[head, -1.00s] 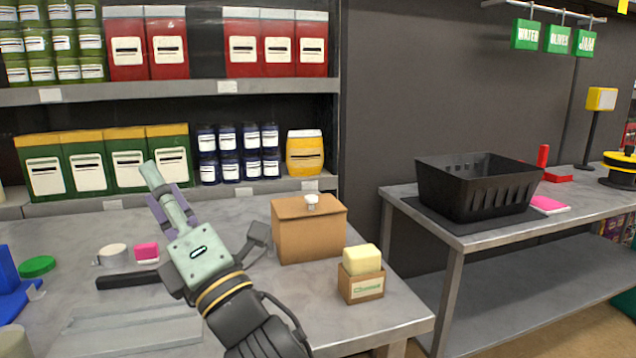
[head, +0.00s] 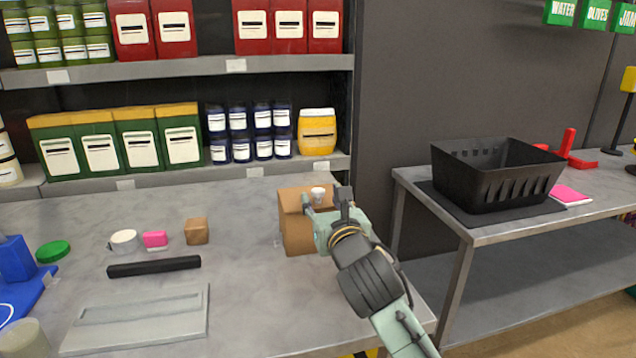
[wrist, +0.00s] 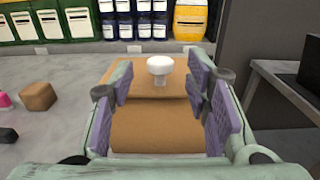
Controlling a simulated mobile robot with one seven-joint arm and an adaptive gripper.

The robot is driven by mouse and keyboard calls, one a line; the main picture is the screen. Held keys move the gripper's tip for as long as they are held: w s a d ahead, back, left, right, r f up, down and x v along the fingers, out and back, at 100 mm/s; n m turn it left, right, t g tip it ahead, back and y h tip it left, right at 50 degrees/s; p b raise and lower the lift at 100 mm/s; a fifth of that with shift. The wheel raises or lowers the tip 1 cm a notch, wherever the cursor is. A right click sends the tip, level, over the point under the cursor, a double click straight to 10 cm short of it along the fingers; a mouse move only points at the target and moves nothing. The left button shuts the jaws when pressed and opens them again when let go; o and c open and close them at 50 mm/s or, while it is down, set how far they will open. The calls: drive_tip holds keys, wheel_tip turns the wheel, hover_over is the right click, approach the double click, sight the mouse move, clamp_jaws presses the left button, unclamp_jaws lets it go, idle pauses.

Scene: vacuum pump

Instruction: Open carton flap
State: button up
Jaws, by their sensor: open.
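A brown cardboard carton (head: 292,226) stands on the grey workbench near its right end, partly hidden behind my gripper in the head view. A white knob (head: 318,193) stands on its top flap (wrist: 135,83). My gripper (head: 325,205) is at the carton. In the wrist view my gripper (wrist: 160,95) is open, with purple pads on either side of the white knob (wrist: 160,68). The knob is a little beyond the pads, with no visible contact. The flap looks closed.
A black basket (head: 497,178) stands on the right table. Stocked shelves (head: 190,70) rise behind the bench.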

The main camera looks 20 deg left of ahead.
sight(320, 193)
drive_tip(key=shift+p+x, duration=0.65)
drive_tip(key=shift+x, duration=1.65)
clamp_jaws()
